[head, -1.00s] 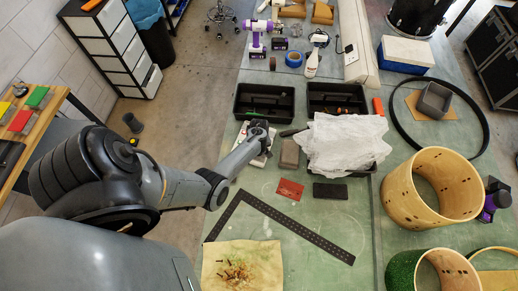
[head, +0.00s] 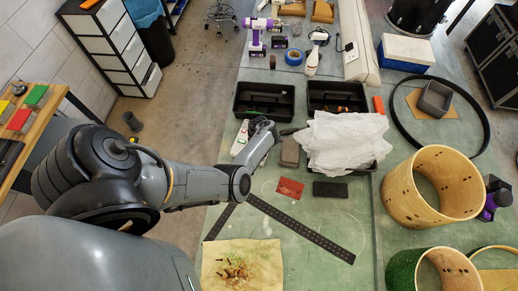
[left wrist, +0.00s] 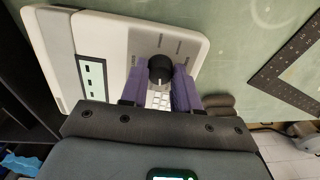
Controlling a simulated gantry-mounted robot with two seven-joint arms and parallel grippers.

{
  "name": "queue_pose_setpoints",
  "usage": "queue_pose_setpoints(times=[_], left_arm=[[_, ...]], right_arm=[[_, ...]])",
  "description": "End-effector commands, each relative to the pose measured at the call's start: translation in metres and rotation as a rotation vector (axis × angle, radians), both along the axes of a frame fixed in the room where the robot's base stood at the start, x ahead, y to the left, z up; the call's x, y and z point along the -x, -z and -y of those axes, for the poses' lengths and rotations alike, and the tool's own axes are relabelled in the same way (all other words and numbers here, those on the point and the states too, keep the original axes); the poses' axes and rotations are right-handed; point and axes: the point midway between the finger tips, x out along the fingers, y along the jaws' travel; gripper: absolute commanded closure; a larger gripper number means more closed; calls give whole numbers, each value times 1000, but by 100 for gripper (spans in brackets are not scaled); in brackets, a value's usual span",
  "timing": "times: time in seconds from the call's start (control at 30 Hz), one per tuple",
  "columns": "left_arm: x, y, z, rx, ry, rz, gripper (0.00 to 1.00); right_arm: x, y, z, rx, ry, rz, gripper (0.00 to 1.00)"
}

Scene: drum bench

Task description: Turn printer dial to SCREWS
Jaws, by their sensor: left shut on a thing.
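The label printer (head: 239,139) is white with a grey panel and lies on the green bench, partly hidden by my left arm in the head view. In the left wrist view the printer (left wrist: 110,32) shows a small display, pale keys and a round black dial (left wrist: 161,64). Small labels surround the dial, too blurred to read, so I cannot tell which one it points to. My left gripper (left wrist: 159,76) is shut on the dial, with one purple finger on each side of it. It also shows in the head view (head: 265,127). My right gripper is not in view.
Black trays (head: 263,115) stand behind the printer. A brown block (head: 289,152), a red pad (head: 289,188) and a white cloth (head: 343,140) lie to its right. A black metal square (head: 300,230) and a stained cloth (head: 240,265) lie nearer. Bench between them is clear.

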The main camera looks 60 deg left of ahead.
Motion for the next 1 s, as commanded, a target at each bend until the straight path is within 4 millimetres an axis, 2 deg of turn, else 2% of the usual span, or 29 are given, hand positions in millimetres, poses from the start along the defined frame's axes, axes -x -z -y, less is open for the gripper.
queue_pose_setpoints(times=[0.57, 1.0], left_arm=[[0, 3, 0, 1, -551, 0, 100], [-1, 4, 0, 2, -969, 2, 100]], right_arm=[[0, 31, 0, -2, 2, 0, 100], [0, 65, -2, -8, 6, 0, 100]])
